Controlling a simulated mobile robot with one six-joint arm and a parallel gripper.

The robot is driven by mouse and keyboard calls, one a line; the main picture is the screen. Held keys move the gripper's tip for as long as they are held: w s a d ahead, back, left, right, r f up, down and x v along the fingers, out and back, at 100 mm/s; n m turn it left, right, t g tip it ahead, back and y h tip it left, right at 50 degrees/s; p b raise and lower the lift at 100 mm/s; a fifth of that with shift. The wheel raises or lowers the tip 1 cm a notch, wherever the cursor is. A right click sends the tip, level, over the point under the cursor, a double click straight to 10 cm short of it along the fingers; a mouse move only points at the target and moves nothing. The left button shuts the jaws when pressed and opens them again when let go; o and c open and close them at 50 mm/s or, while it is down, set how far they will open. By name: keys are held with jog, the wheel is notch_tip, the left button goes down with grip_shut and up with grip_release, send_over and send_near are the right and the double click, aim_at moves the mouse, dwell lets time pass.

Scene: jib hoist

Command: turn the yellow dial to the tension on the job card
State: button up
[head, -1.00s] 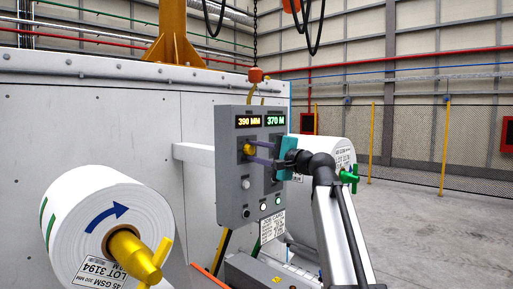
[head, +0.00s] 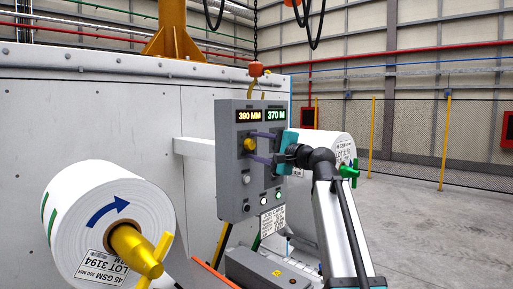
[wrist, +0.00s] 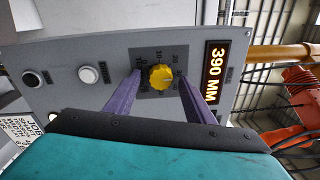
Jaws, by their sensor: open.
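The yellow dial (wrist: 161,77) sits on a grey control panel (head: 231,160), with a numbered scale around it. In the head view the dial (head: 249,145) is below the amber "390 MM" display (head: 249,115). My gripper (wrist: 160,82) is open, with one purple finger on each side of the dial. I cannot tell whether the fingers touch it. In the head view my gripper (head: 262,147) reaches in from the right. The job card (head: 271,219) hangs at the panel's lower right; it also shows at the left of the wrist view (wrist: 20,132), with its numbers unreadable.
A green "370 M" display (head: 275,114) is beside the amber one. Several buttons sit lower on the panel, including a white one (wrist: 88,74) and a black one (wrist: 32,79). A large paper roll (head: 82,215) on a yellow shaft is at left, another roll (head: 330,147) behind my arm.

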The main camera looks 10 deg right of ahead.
jog(key=b+v, duration=0.3)
jog(key=v, duration=1)
jog(key=shift+s+d+b, duration=0.25)
jog(key=shift+s+b, duration=0.1)
jog(key=shift+f, duration=0.1)
